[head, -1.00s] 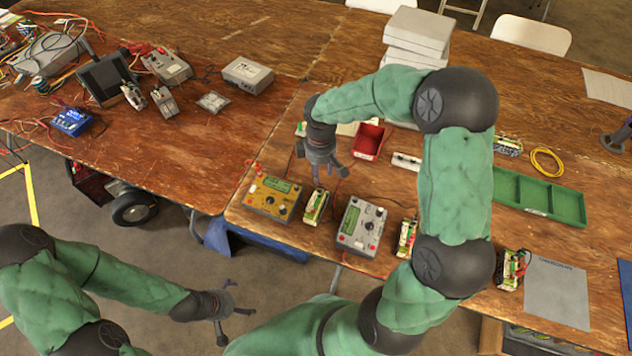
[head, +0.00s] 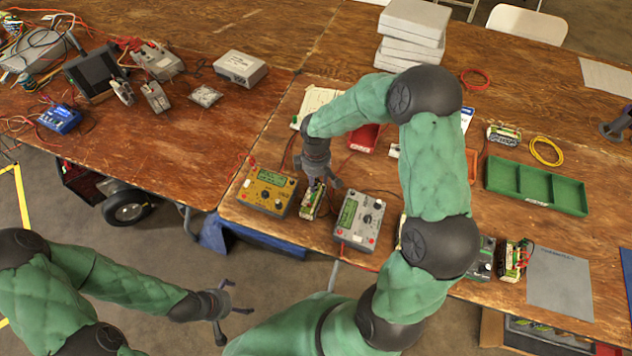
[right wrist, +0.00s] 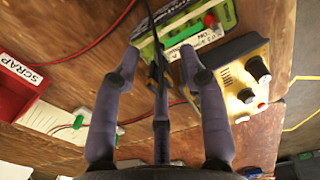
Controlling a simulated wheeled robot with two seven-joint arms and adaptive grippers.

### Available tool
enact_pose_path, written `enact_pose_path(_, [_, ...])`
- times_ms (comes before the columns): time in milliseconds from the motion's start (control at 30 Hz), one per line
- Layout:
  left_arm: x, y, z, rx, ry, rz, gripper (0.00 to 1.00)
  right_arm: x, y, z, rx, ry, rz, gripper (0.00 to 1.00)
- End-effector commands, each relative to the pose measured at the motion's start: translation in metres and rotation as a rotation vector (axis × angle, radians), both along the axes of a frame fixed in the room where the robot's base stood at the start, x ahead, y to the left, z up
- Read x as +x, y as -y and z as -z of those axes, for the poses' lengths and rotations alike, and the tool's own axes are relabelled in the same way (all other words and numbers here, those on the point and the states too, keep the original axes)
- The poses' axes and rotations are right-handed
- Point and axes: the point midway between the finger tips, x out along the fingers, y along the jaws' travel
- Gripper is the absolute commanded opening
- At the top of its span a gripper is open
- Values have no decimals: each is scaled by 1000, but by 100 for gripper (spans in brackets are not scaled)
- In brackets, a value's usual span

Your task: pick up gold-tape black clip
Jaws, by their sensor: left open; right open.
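My right gripper (head: 322,187) is open, pointing down at the green-edged battery pack (head: 312,203) between the gold charger (head: 267,190) and the grey charger (head: 359,221). In the right wrist view, its spread fingers (right wrist: 160,62) are just short of the pack (right wrist: 188,32), with a black lead (right wrist: 154,45) running between them. I cannot make out the gold tape or tell the black clip from the lead; the fingers may hide it. The gold charger (right wrist: 238,80) is close beside the right-hand finger. My left gripper (head: 236,311) is open and empty, over the floor before the table.
A red scrap tray (right wrist: 20,85) and a white strip with green and red clips (right wrist: 60,125) lie left in the right wrist view. A green tray (head: 535,187) and yellow cable coil (head: 546,151) are on the right. Grey boxes (head: 412,30) are stacked behind my right arm.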

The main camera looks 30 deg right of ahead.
Motion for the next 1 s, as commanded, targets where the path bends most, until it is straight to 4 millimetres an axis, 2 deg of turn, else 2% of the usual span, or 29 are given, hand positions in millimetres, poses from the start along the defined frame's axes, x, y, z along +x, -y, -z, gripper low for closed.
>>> enact_pose_path(67, [0, 0, -1, 0, 0, 0, 100, 0, 0, -1, 0, 0, 0, 43])
enact_pose_path(200, [0, 0, -1, 0, 0, 0, 100, 0, 0, -1, 0, 0, 0, 4])
enact_pose_path(233, [0, 0, -1, 0, 0, 0, 100, 0, 0, -1, 0, 0, 0, 1])
enact_pose_path(667, [0, 0, -2, 0, 0, 0, 100, 0, 0, -4, 1, -1, 0, 1])
enact_pose_path(833, [0, 0, -8, 0, 0, 0, 100, 0, 0, -18, 0, 0, -1, 0])
enact_pose_path(967, [0, 0, -17, 0, 0, 0, 100, -1, -1, -39, -1, 2, -1, 0])
enact_pose_path(1000, [0, 0, -18, 0, 0, 0, 100, -7, -5, -44, 0, 1, -2, 0])
